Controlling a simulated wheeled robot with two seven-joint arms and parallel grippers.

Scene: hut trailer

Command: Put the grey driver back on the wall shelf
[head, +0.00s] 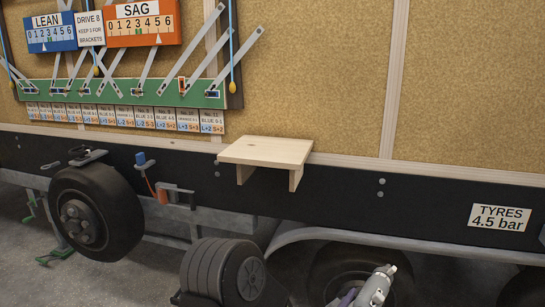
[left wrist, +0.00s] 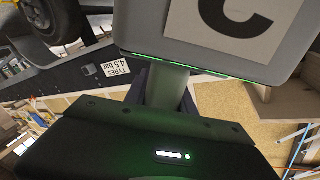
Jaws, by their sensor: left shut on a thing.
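The wall shelf (head: 265,151) is a small pale wooden board on two brackets, low on the wall in the middle of the head view. Its top is bare. In the left wrist view my left gripper (left wrist: 168,92) is shut around the grey handle of the driver (left wrist: 225,60). The driver's grey block has a white label with a black C and a thin green light. A black block with a white light fills the bottom of this view. The driver is held apart from the shelf. A silver and purple part, perhaps my right gripper (head: 372,288), is cut off below.
A green rack (head: 130,97) with metal strips and number cards hangs left of the shelf. A spare wheel (head: 95,210) and an orange clamp (head: 163,194) sit below it. The trailer's black side beam runs under the shelf. The wall right of the shelf is clear.

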